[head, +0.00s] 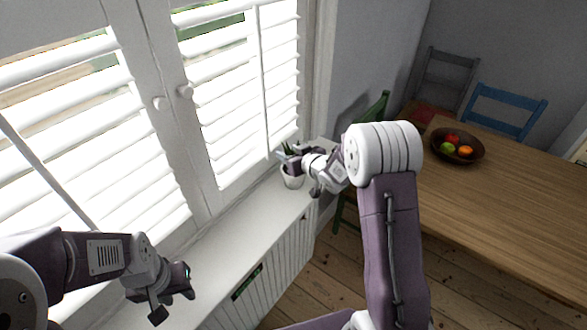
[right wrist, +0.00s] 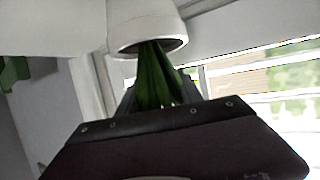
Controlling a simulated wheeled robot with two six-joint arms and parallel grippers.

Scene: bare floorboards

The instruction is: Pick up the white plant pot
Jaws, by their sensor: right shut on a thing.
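The white plant pot (head: 292,181) with a green plant is at the far end of the white sill below the shuttered window. My right gripper (head: 291,160) is at its top, shut on the plant and pot as one piece. In the right wrist view the pot (right wrist: 146,28) appears upside down, with its green leaves (right wrist: 153,78) between my fingers. The exact contact is partly hidden by the dark gripper body. In the head view I cannot tell whether the pot's base touches the sill. My left gripper (head: 176,300) is open and empty over the near part of the sill.
White shutters (head: 235,95) stand close along the left of the sill (head: 215,245). A wooden table (head: 500,205) with a fruit bowl (head: 474,157) is at the right. A green chair (head: 376,107) stands just behind my right arm. The middle of the sill is clear.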

